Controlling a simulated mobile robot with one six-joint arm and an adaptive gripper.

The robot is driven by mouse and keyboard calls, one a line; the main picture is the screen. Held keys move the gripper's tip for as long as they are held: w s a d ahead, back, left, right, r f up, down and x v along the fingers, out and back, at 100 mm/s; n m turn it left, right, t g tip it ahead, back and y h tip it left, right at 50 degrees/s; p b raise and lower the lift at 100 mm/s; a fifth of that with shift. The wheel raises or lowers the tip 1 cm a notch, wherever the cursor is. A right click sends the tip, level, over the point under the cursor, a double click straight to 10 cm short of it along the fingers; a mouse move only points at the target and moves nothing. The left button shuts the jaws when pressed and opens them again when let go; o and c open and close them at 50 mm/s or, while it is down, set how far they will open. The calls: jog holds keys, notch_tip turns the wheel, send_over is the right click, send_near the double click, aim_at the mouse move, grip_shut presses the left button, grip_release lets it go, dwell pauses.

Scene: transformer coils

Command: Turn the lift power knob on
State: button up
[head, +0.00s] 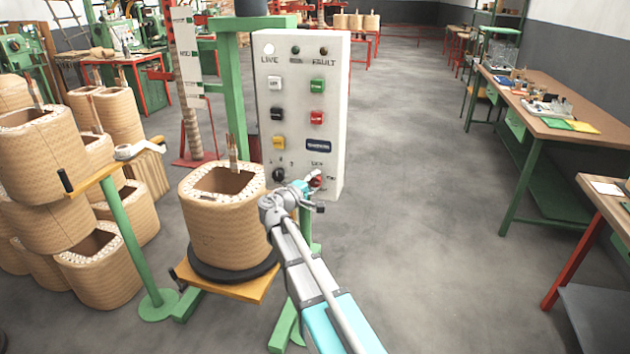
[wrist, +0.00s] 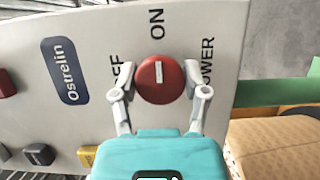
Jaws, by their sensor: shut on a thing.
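The lift power knob (wrist: 160,93) is round and red with a short white mark. It sits on the light control panel (head: 264,95) at the lower right of its face; a bit of its red shows in the head view (head: 317,181). In the wrist view, the mark lies on the knob's upper part, toward the printed "ON". "OFF" is partly hidden by the left finger, and "POWER" is at the right. My gripper (wrist: 159,79) is shut on the knob, one finger at each side; in the head view, it (head: 312,184) is at the panel's lower right.
A wrapped coil (head: 225,225) stands on a small platform (head: 258,290) left of my arm. A green post (head: 231,90) rises behind it. More coils are stacked at the left. Open floor (head: 410,200) lies right of the panel, before the workbenches (head: 545,110).

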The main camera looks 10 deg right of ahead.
jog(key=shift+w, duration=0.1)
jog(key=o, duration=1.1)
jog(key=shift+o, duration=0.2)
jog(key=v, duration=1.2)
jog(key=shift+d, duration=0.1)
